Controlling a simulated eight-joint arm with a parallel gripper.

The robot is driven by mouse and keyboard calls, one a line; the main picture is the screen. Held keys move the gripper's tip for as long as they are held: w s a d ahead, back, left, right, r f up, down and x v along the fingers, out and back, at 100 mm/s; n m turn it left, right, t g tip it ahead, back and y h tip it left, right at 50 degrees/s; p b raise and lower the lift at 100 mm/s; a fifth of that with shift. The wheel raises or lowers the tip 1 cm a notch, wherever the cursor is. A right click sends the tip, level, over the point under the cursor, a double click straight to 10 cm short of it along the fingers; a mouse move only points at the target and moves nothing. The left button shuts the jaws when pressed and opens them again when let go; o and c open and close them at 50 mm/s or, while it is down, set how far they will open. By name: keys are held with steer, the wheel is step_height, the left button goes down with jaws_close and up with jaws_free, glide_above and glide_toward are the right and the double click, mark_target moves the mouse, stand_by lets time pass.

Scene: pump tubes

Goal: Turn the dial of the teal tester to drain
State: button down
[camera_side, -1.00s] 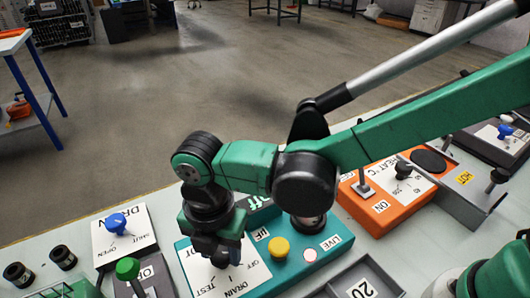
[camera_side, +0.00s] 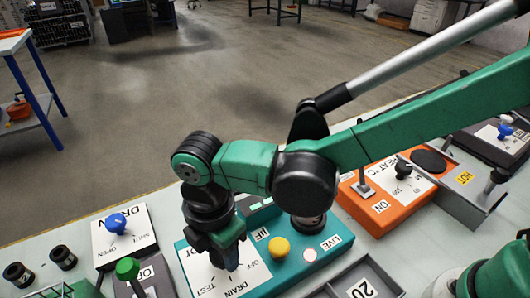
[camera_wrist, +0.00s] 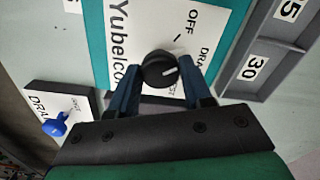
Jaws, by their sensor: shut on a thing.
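The teal tester (camera_side: 290,270) lies on the bench below my gripper (camera_side: 228,262). Its white panel carries OFF, DRAIN and TEST labels. The black round dial (camera_wrist: 159,68) has a white pointer line. In the wrist view the line points right and slightly up, on the side of the DRAIN label (camera_wrist: 206,56); exact alignment is hard to tell. My gripper also shows in the wrist view (camera_wrist: 161,76), its two fingers shut on the dial from both sides. In the side view the dial is hidden by the gripper.
The tester also has a yellow button (camera_side: 279,248) and a LIVE label (camera_side: 330,243). A blue-handled valve (camera_side: 116,223) and green knob (camera_side: 127,268) stand left. A grey tray (camera_side: 362,285) is in front, an orange heater box (camera_side: 385,213) right.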

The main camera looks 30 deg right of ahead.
steer(key=m, duration=0.6)
steer(key=shift+m, duration=0.3)
stand_by(0.5)
steer(key=shift+c, duration=1.9)
jaws_free()
steer(key=shift+r, duration=2.8)
